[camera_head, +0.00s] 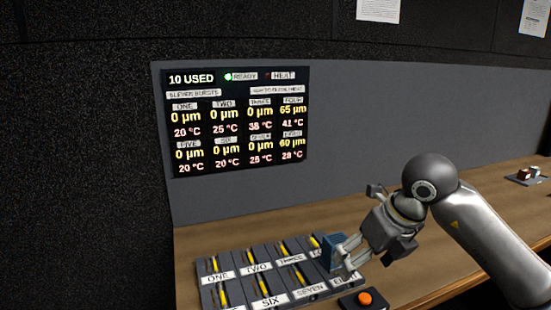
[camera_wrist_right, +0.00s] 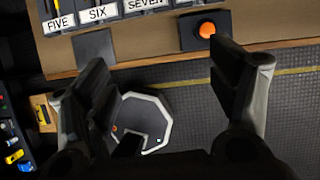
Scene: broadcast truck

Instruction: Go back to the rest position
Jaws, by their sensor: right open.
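My right gripper (camera_head: 345,257) reaches in from the right in the head view, over the right end of a row of labelled slots (camera_head: 262,276). It also shows in the right wrist view (camera_wrist_right: 160,82), with its two dark fingers wide apart and nothing between them. A small blue piece (camera_head: 334,252) shows at its fingers in the head view; I cannot tell whether they touch it. The gripper partly hides the FOUR and EIGHT labels. My left gripper is not in view.
An orange button (camera_head: 365,298) on a dark box sits at the desk's front edge, close below the right gripper. A wall display (camera_head: 238,120) shows readings, with a green light by READY. The wooden desk (camera_head: 465,205) has free room behind my right arm. A small dark tray (camera_head: 526,178) lies far right.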

